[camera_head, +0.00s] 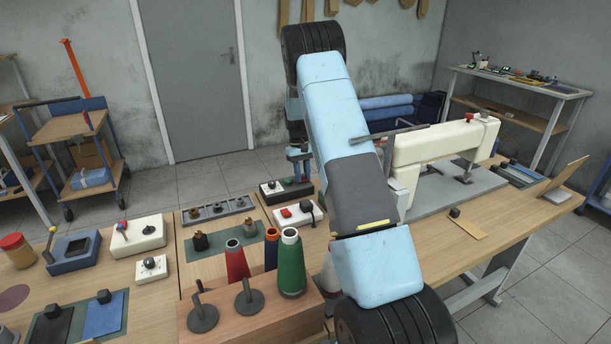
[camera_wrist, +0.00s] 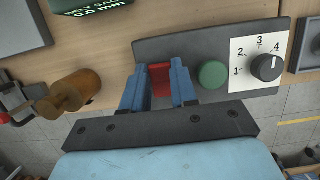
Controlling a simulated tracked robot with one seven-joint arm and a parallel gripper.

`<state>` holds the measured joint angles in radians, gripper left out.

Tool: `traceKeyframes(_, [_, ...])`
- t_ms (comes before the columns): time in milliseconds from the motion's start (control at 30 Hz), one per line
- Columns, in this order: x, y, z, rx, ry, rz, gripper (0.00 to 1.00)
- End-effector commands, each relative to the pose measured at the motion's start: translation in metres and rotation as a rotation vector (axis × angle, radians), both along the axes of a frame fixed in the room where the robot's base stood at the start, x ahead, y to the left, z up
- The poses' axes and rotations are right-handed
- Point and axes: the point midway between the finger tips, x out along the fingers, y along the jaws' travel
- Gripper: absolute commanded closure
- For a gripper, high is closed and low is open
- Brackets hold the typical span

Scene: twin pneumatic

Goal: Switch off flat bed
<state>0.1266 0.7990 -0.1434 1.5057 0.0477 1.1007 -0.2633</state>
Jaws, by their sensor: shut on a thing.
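In the wrist view, a dark grey control panel (camera_wrist: 208,48) carries a red switch (camera_wrist: 160,80), a round green button (camera_wrist: 212,74) and a black dial (camera_wrist: 266,67) on a white plate numbered 1 to 4. The blue fingers of my gripper (camera_wrist: 160,72) are shut on the red switch, one on each side; they partly hide it. In the head view my gripper (camera_head: 298,158) reaches down behind my arm at a dark box (camera_head: 291,190). A cream sewing machine (camera_head: 440,145) stands on a flat grey bed (camera_head: 455,192) to the right.
A white box with a red button (camera_head: 287,212) sits near my gripper. Thread cones, including a green one (camera_head: 291,265), stand in front. In the wrist view a brown wooden knob-like piece (camera_wrist: 75,90) and a green label (camera_wrist: 90,5) lie left of the panel. My arm crosses the bench.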

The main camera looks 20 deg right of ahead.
Motion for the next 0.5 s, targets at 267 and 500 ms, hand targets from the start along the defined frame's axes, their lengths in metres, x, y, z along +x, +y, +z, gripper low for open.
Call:
traceKeyframes(267, [0.0042,0.0,0.0004,-0.002,0.093,0.0,1.0])
traceKeyframes(500, [0.0041,0.0002,0.0011,-0.002,0.099,0.0,1.0])
